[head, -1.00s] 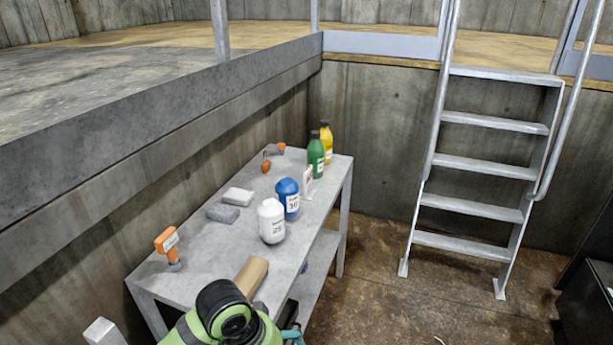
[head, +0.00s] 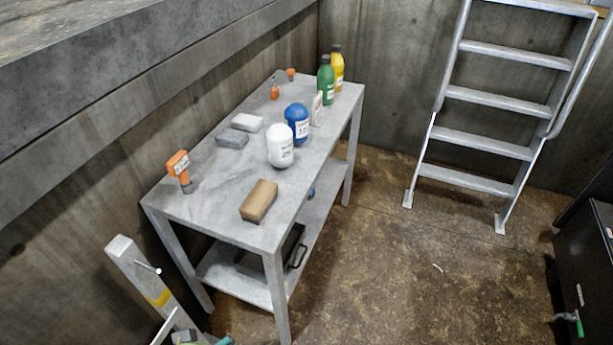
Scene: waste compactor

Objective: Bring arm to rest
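Neither of my grippers shows in the head view. Only a small bit of green, dark and teal shows at the bottom edge, left of the middle; I cannot tell what it belongs to. The grey metal table (head: 225,185) is in clear view with no arm over it. A brown block (head: 259,201) lies near its front corner.
A white container (head: 280,147), a blue one (head: 297,124), green (head: 325,82) and yellow (head: 337,72) bottles and an orange-handled tool (head: 179,168) stand on the table. A ladder (head: 490,96) is at right. A grey post (head: 135,265) stands at lower left. Open floor (head: 400,265) lies between.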

